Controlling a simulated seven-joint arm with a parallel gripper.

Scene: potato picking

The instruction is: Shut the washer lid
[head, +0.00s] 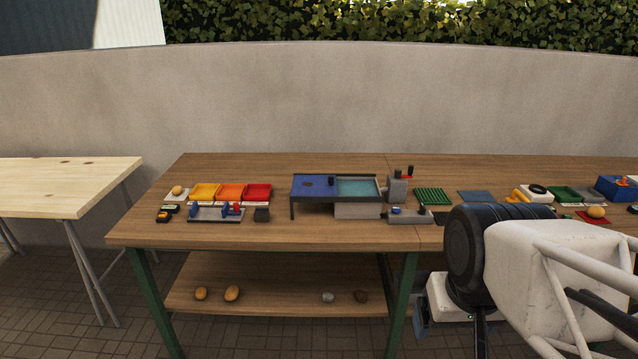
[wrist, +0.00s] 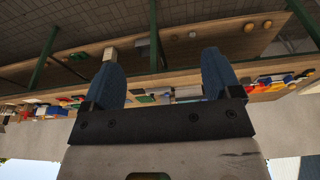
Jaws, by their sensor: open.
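A low table-like unit in the middle of the workbench in the head view looks like the washer (head: 357,211). Its left top is a blue panel (head: 313,188) and its right part is an uncovered teal basin (head: 357,187). A small dark knob stands near where the two meet. I cannot tell for sure which part is the lid. My gripper (wrist: 160,55) is open and empty in the wrist view, its two blue fingers well apart. It is away from the bench things and touches nothing that I can see. In the head view my arm hides the right front of the bench.
The workbench (head: 275,166) holds yellow, orange and red trays (head: 230,193) at left. Grey blocks (head: 397,189) and a green ribbed tray (head: 432,197) stand right of the unit. Potatoes (head: 232,293) lie on the lower shelf (head: 270,300). A wall (head: 300,100) stands behind.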

